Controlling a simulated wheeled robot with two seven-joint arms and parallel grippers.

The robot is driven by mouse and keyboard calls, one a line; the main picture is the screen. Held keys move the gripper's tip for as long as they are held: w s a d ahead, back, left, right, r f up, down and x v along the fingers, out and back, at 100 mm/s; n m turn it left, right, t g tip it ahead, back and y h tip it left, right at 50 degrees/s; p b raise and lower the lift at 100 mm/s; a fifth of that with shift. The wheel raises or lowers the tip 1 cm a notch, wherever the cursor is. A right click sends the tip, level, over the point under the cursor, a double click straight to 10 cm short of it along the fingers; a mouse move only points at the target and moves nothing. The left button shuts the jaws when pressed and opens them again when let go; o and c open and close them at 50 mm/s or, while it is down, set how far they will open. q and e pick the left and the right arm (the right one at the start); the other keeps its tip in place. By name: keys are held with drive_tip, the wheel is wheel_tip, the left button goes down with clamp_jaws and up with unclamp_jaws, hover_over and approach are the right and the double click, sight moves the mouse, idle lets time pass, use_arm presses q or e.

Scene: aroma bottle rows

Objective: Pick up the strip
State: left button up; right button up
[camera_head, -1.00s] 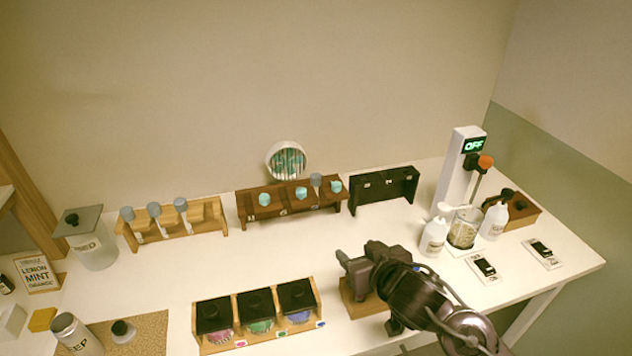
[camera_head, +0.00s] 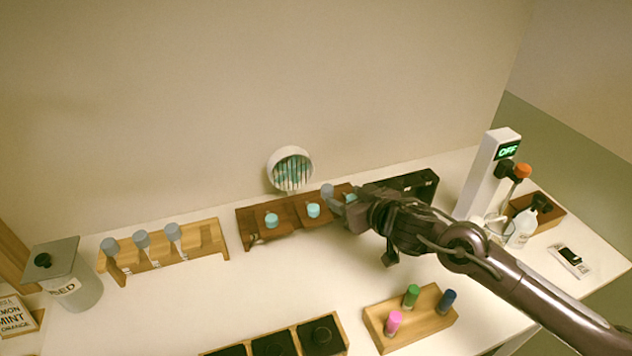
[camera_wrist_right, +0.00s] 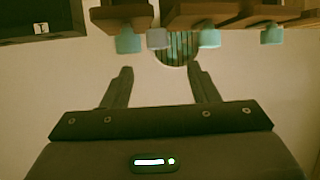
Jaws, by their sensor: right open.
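Several thin pale and teal strips (camera_head: 291,175) stand in a round white holder (camera_head: 278,162) behind the dark brown rack. The strips also show in the right wrist view (camera_wrist_right: 178,46), beyond the fingers. I cannot tell one single strip apart. My right gripper (camera_head: 338,206) is open and empty near the right end of the brown rack, to the right of and nearer than the holder. In the wrist view its two fingers (camera_wrist_right: 160,82) are apart and point toward the holder. My left gripper is not in view.
The brown rack (camera_head: 252,228) with teal-capped bottles stands in front of the holder. A black rack (camera_head: 412,181) is partly behind my right arm. A light wooden rack (camera_head: 215,238) stands left. A wooden block (camera_head: 425,326) with pink, green and blue caps is in front.

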sight(328, 188)
drive_tip(key=p+x, duration=0.2)
drive_tip(key=x, duration=0.4)
drive_tip(key=shift+w+f, duration=0.1)
drive_tip(key=shift+w, duration=0.2)
drive_tip(key=shift+w+a+f, duration=0.15)
drive_tip(key=shift+w, duration=0.05)
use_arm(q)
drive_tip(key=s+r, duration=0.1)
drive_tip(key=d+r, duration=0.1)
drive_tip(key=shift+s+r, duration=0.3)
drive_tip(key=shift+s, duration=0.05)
use_arm(e)
drive_tip(key=c, duration=0.9)
